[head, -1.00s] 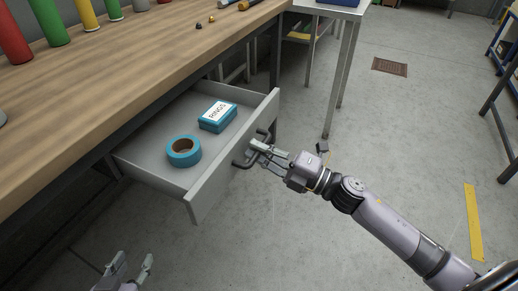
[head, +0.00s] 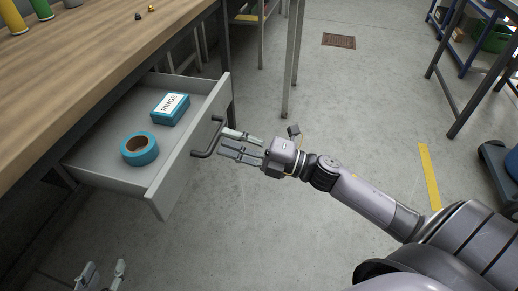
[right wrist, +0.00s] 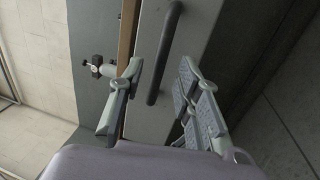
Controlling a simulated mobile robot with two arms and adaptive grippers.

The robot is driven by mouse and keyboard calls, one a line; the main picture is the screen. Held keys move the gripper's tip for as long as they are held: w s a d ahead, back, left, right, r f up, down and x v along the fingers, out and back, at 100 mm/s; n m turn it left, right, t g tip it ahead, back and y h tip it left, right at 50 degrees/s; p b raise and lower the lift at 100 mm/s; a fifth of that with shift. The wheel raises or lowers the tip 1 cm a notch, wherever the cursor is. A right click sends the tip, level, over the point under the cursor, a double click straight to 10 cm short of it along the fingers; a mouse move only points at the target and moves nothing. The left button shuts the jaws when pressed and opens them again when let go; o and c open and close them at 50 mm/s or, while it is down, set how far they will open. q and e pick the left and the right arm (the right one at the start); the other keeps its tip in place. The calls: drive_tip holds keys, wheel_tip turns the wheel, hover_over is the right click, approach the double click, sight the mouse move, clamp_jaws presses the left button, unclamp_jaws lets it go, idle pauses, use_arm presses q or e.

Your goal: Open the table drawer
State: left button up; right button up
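The table drawer (head: 110,118) is pulled out from under the wooden workbench and stands open. Its grey front carries a dark bar handle (head: 209,137). My right gripper (head: 228,143) is just right of the handle, with its fingers spread and nothing between them. In the right wrist view the handle (right wrist: 163,52) stands beyond the open fingertips (right wrist: 160,72), apart from them. My left gripper (head: 103,273) is low at the left edge of the head view, away from the drawer, with its two fingers apart and empty.
In the drawer lie a blue tape roll (head: 139,148) and a blue box labelled RINGS (head: 170,107). The workbench top (head: 90,55) bears coloured cylinders. A metal table leg (head: 292,60) stands behind the drawer.

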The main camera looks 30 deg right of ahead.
drive_tip(key=v, duration=0.8)
drive_tip(key=shift+f, duration=0.1)
